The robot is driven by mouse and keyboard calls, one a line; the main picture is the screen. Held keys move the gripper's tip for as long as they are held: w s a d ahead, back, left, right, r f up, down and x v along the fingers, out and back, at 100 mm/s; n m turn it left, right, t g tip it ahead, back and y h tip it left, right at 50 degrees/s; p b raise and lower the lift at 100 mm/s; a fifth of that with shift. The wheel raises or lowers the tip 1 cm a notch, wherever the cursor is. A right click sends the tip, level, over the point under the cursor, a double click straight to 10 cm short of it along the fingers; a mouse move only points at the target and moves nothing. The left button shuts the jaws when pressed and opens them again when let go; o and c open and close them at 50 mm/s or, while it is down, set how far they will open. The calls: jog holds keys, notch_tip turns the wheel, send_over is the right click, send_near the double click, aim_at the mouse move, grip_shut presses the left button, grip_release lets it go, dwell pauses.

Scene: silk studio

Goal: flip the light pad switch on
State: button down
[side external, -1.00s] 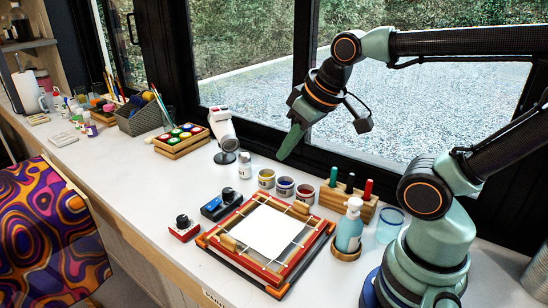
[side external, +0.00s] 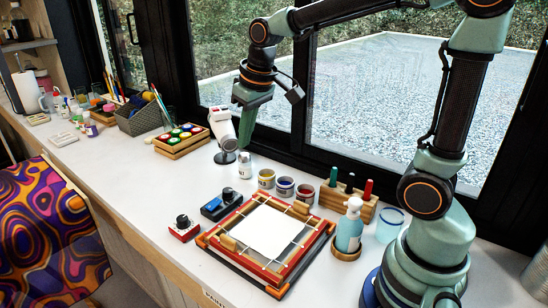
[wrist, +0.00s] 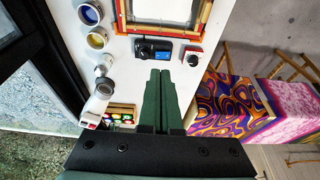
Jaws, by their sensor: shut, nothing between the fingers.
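The light pad (side external: 268,232) is a white sheet-like panel in a red and dark wooden frame on the white bench. It shows at the top of the wrist view (wrist: 165,10). A small red box with a black knob (side external: 183,228) sits left of the frame; it is also in the wrist view (wrist: 193,57). A blue and black box with a knob (side external: 217,204) stands behind it, and in the wrist view (wrist: 152,50). I cannot tell which is the switch or its state. My gripper (side external: 243,146) is shut and empty, raised above the bench. Its fingertips (wrist: 160,72) point towards both boxes.
A white lamp-like device (side external: 223,135) stands close by my gripper. Paint jars (side external: 285,187), a marker block (side external: 348,197) and a pump bottle (side external: 350,228) line the window side. A tray of colours (side external: 181,140) is farther left.

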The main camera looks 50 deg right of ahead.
jog(key=w+f+g, duration=0.2)
jog(key=w+f, duration=0.5)
jog(key=w, duration=0.1)
jog(key=g, duration=0.1)
send_over(218, 200)
notch_tip(218, 200, down, 8)
jog(key=shift+f, duration=2.45)
jog(key=shift+f, duration=0.45)
jog(key=shift+r, duration=2.3)
